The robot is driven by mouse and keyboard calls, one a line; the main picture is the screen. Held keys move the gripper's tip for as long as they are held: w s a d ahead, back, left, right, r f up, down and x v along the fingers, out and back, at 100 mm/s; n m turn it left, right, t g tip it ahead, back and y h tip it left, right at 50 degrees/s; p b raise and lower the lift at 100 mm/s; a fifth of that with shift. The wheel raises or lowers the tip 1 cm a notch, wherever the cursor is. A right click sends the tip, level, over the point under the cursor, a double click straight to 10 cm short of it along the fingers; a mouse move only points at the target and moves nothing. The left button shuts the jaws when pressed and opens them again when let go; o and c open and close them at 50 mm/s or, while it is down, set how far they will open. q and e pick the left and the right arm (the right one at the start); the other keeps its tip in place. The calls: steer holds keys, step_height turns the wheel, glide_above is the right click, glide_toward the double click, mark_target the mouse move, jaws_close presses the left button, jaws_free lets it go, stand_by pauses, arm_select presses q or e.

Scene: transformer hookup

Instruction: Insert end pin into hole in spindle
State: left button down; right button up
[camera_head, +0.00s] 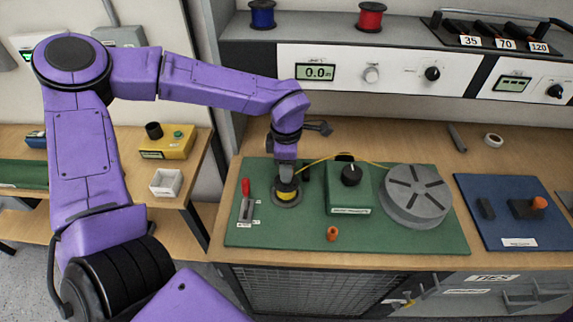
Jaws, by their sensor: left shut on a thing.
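My left gripper (287,178) points down at the left part of the green board (290,237). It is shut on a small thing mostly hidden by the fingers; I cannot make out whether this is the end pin. Right below the fingertips is a yellow-banded round piece (287,195) on a grey round base, which may be the spindle. Its hole is hidden from this view. A thin yellow wire (318,160) runs from beside the gripper over the green box to the grey slotted disc (415,193). My right gripper is not in view.
The green box (350,190) with a black knob stands close right of the gripper. A red-handled lever (246,203) is close left. A small orange piece (333,233) stands near the board's front edge. A blue board (512,228) lies at the right.

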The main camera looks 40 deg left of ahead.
arm_select(q)
steer(key=shift+f+b, duration=0.3)
steer(key=shift+f, duration=0.4)
steer(key=c, duration=0.7)
jaws_free()
steer(key=shift+o, duration=0.2)
steer(key=shift+r, duration=0.15)
step_height(320, 180, up, 5)
steer(key=p, duration=0.5)
steer(key=shift+p, duration=0.35)
